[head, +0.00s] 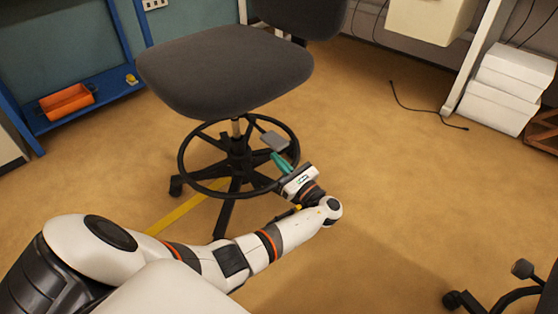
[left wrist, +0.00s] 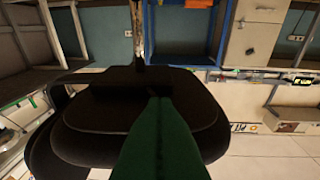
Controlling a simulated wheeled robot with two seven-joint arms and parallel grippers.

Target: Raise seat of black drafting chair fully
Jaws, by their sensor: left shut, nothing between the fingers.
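The black drafting chair has a dark grey padded seat (head: 225,68) and a backrest (head: 300,15) cut off at the top edge in the head view. Below the seat are a short piece of column, a foot ring (head: 190,187) and a black base. A flat grey paddle (head: 273,140) hangs on a thin stalk at the seat's lower right. My left gripper (head: 278,157) has green fingers, shut and empty, with tips just below the paddle; contact cannot be told. In the left wrist view the fingers (left wrist: 155,102) point at a large dark chair part (left wrist: 95,112).
A blue shelf (head: 110,92) with an orange bin (head: 66,102) stands at left. White boxes (head: 505,90) stand at right, and a black cable (head: 425,108) lies on the floor. Another black chair base (head: 510,295) is at lower right.

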